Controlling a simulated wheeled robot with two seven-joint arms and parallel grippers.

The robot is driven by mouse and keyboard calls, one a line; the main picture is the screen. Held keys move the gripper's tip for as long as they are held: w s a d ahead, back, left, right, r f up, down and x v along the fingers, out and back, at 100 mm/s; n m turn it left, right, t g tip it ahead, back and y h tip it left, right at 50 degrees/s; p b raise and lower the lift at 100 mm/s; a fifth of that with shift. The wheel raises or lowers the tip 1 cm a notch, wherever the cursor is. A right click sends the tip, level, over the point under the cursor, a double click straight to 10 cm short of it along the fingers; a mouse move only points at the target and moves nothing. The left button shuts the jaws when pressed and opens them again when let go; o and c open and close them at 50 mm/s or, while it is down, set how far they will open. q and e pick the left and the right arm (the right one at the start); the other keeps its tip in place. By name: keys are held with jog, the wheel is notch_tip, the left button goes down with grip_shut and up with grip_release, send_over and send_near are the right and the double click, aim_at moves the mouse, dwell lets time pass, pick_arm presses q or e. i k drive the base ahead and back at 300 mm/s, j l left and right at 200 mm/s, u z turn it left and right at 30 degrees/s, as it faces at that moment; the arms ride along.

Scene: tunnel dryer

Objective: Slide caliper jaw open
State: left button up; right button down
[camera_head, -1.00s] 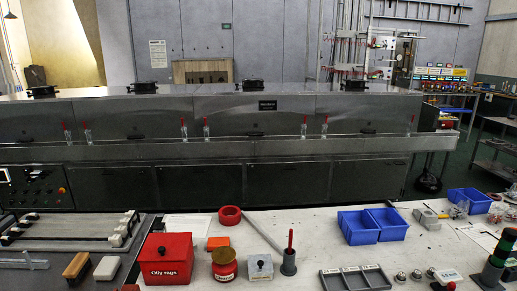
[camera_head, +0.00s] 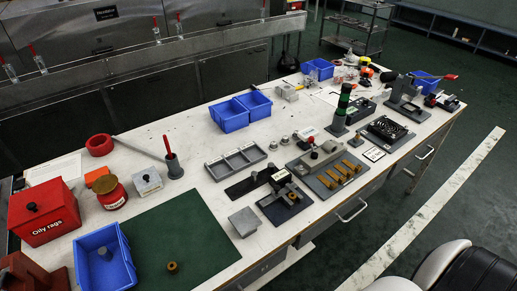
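I cannot clearly make out a caliper or its jaw on the white workbench (camera_head: 212,190). A long dark flat piece (camera_head: 240,189) with small dark parts near its right end lies at the middle of the bench; it is too small to tell whether it is the caliper. Neither of my grippers is in view.
A green mat (camera_head: 190,235), blue bin (camera_head: 82,246) and red oily-rags box (camera_head: 44,212) are at the left. Blue trays (camera_head: 230,116), a grey divided tray (camera_head: 236,160), a fixture with brass pieces (camera_head: 325,172) and a green-topped post (camera_head: 342,108) stand further right.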

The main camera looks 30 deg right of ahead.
aim_at(277, 194)
jog(key=z, duration=1.15)
